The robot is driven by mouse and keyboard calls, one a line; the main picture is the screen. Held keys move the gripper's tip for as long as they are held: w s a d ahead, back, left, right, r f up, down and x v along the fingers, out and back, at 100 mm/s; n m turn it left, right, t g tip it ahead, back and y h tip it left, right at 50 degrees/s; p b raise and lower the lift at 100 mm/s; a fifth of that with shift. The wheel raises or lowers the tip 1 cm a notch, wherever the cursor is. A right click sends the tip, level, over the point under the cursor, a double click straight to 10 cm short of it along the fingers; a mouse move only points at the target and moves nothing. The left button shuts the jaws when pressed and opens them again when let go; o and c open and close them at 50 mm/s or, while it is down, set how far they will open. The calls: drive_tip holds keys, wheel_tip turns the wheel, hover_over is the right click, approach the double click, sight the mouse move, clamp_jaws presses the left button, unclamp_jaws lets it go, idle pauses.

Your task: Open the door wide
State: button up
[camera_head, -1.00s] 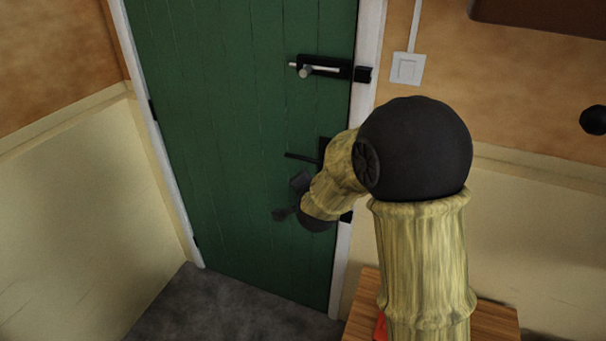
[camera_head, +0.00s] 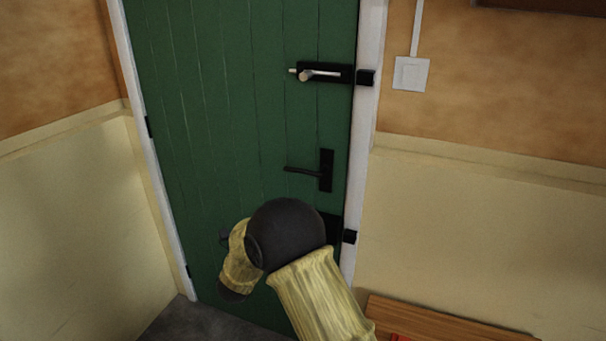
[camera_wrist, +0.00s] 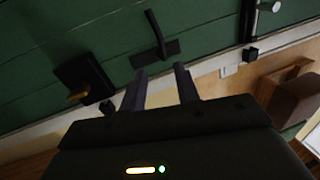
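The green plank door (camera_head: 230,110) stands shut in its white frame. A sliding bolt (camera_head: 322,73) with a pale rod and knob is near its top right, beside a black keeper (camera_head: 366,78) on the frame. Below is a black lever handle (camera_head: 325,170), level; it also shows in the wrist view (camera_wrist: 155,45). A lower black lock (camera_head: 332,228) is partly covered by my arm; in the wrist view it (camera_wrist: 85,78) has a brass-coloured knob. My gripper (camera_wrist: 160,72) is open and empty, its fingers apart, pointing towards the door edge near the handle. My arm hides it in the head view.
A white switch (camera_head: 410,74) is on the wall right of the frame. A wooden surface (camera_head: 440,320) with something red on it stands at the lower right. Dark grey floor (camera_head: 205,322) shows at the lower left, by a cream-panelled wall (camera_head: 80,230).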

sight(303, 172)
drive_tip(key=p+x, duration=0.2)
drive_tip(key=x, duration=1.5)
drive_tip(key=shift+w+d+p, duration=0.15)
drive_tip(key=shift+w+p, duration=0.05)
drive_tip(key=shift+p, duration=0.15)
clamp_jaws()
